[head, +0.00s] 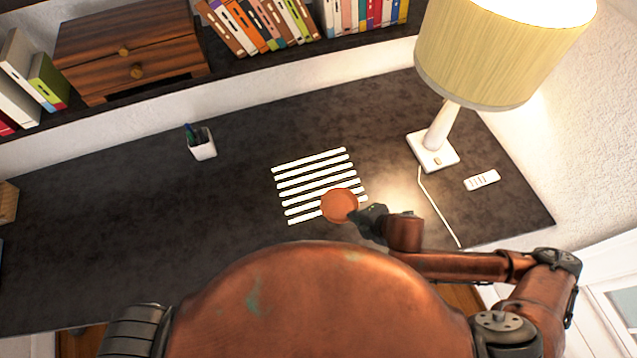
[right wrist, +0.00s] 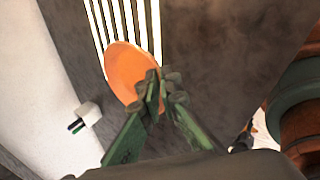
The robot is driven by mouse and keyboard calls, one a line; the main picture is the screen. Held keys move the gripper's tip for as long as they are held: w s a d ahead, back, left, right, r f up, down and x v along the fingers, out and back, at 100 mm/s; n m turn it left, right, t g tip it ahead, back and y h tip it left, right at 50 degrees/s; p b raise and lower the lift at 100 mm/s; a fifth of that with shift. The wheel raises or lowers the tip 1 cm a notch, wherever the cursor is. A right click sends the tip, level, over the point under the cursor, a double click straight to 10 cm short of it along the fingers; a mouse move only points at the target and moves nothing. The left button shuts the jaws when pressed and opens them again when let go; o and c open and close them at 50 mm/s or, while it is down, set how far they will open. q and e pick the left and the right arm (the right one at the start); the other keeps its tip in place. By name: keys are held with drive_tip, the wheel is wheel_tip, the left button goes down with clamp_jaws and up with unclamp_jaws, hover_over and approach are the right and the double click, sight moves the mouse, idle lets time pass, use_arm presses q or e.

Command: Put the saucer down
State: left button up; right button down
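The saucer (head: 339,205) is a round orange-brown dish over the near right part of the white striped mat (head: 307,179) on the dark desk. It also shows in the right wrist view (right wrist: 126,70). My right gripper (head: 366,216) is at the saucer's right edge; in the right wrist view its dark fingertips (right wrist: 160,92) are closed together on the rim. I cannot tell whether the saucer touches the mat or hangs just above it. My left gripper is in neither view.
A lamp (head: 437,142) with a cord and a white remote (head: 481,180) stand to the right. A white pen cup (head: 201,143) is at the back left. A shelf with books and a drawer box (head: 130,50) runs behind.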

sight(345, 199)
drive_tip(key=w+b, duration=0.1)
drive_tip(key=w+n+b, duration=0.1)
drive_tip(key=b, duration=0.1)
drive_tip(key=shift+f+g+y, duration=0.3)
drive_tip(key=shift+f, duration=0.1)
drive_tip(key=w+a, duration=0.1)
drive_tip(key=w+a+f, duration=0.1)
drive_tip(key=w, duration=0.1)
drive_tip(key=w+a+f, duration=0.1)
drive_tip(key=w, duration=0.1)
drive_tip(key=x, duration=0.2)
drive_tip(key=w+x, duration=0.1)
drive_tip(key=x, duration=0.4)
drive_tip(key=shift+w+d+r, duration=0.2)
drive_tip(key=shift+w+r, duration=0.05)
drive_tip(key=shift+r, duration=0.05)
drive_tip(key=shift+x, duration=0.85)
wheel_tip(345, 199, down, 3)
drive_tip(key=shift+w+f+b, duration=0.1)
drive_tip(key=shift+w+b, duration=0.05)
drive_tip(key=shift+b, duration=0.15)
drive_tip(key=c, duration=2.4)
unclamp_jaws()
